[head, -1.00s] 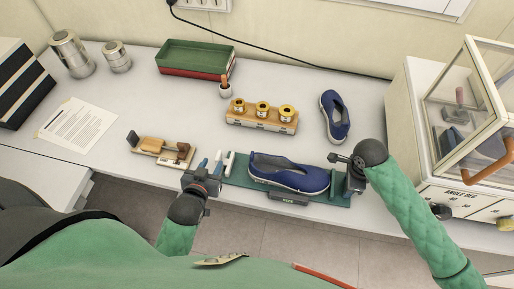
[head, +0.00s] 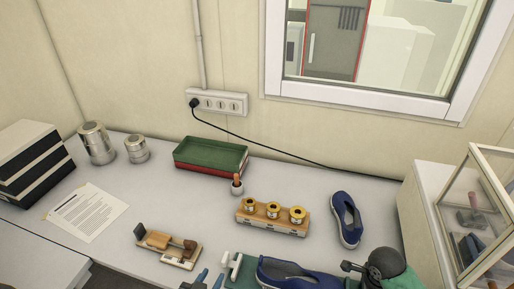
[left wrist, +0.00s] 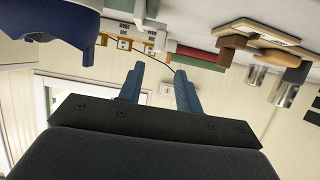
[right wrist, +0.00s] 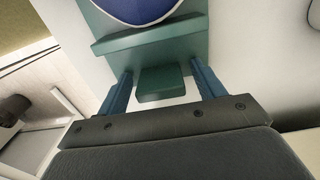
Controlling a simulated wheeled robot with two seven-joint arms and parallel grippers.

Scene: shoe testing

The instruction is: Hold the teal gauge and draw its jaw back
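The teal gauge (head: 248,270) lies at the bottom of the head view, cut off by the frame edge. A blue shoe (head: 285,273) rests on it. A white T-shaped part (head: 232,264) stands at its left end. My left gripper (head: 209,281) is just left of that part; its blue fingers are apart and empty in the left wrist view (left wrist: 158,88). My right gripper is at the gauge's right end. In the right wrist view its fingers (right wrist: 161,88) are apart on either side of a teal block (right wrist: 160,83), with a visible gap at the left.
A wooden fixture (head: 168,247) sits left of my left gripper. Behind are a wooden block with yellow-topped spools (head: 272,220), a second blue shoe (head: 346,218), green and red trays (head: 210,155) and metal cans (head: 97,145). A glass-sided cabinet (head: 480,215) stands at right.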

